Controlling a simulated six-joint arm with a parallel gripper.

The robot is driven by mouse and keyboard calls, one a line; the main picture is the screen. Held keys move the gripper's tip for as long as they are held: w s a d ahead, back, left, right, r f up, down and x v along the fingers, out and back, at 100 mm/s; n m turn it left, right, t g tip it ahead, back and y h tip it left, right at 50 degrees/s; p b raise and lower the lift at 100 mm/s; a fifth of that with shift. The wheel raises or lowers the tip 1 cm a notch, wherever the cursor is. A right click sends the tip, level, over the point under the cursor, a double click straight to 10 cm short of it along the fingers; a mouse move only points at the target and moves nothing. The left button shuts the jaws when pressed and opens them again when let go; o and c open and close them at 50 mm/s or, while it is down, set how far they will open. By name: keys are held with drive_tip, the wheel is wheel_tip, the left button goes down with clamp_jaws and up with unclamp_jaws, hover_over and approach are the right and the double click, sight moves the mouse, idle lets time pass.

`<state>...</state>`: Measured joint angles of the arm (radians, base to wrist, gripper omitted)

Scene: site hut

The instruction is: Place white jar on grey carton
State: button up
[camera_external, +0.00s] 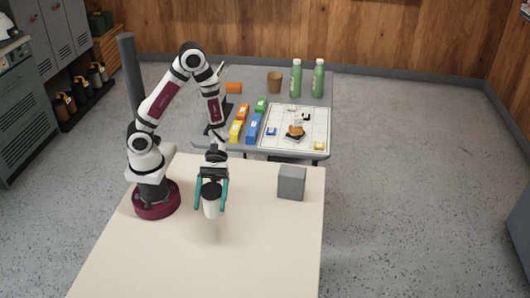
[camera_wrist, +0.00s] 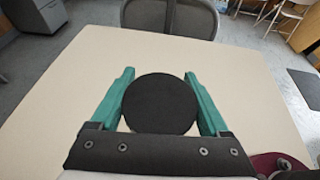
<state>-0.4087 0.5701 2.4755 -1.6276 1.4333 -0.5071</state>
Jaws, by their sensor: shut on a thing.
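The white jar (camera_external: 211,208) has a black lid and is upright between the teal fingers of my gripper (camera_external: 211,197). In the wrist view the jar's round black lid (camera_wrist: 160,104) fills the space between the fingertips of my gripper (camera_wrist: 160,90), hiding the jar's body. My gripper is shut on the jar. The jar seems to hang a little above the table, with a faint shadow below it. The grey carton (camera_external: 291,182) is a plain box on the table to the right of my gripper, near the back right edge. Its top is bare.
The cream table (camera_external: 260,255) is otherwise clear, with open surface between jar and carton. Behind it, a grey table (camera_external: 215,142) holds two green bottles (camera_external: 307,80), a brown cup (camera_external: 274,82), coloured blocks and a white grid board (camera_external: 310,122). A chair (camera_wrist: 172,17) stands beyond the table edge.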

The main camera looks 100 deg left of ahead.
drive_tip(key=shift+r, duration=0.95)
drive_tip(key=w+a+r+n+t+y, duration=0.4)
drive_tip(key=w+a+r+n+t, duration=0.15)
drive_tip(key=w, duration=0.45)
drive_tip(key=w+a+r+n+t+y, duration=0.45)
drive_tip(key=w+r+n+t, duration=0.2)
drive_tip(key=w, duration=0.45)
drive_tip(key=shift+n+g, duration=0.3)
drive_tip(key=shift+g, duration=0.1)
drive_tip(key=w+a+f, duration=0.1)
drive_tip(key=a+f, duration=0.2)
drive_tip(key=a, duration=0.1)
drive_tip(key=w+a+f, duration=0.1)
drive_tip(key=a+f, duration=0.3)
drive_tip(key=w+a+f, duration=0.1)
drive_tip(key=a+f, duration=0.2)
drive_tip(key=shift+w+a+f, duration=0.25)
drive_tip(key=shift+a, duration=0.15)
drive_tip(key=shift+f, duration=0.15)
drive_tip(key=shift+f, duration=0.1)
drive_tip(key=o, duration=1.6)
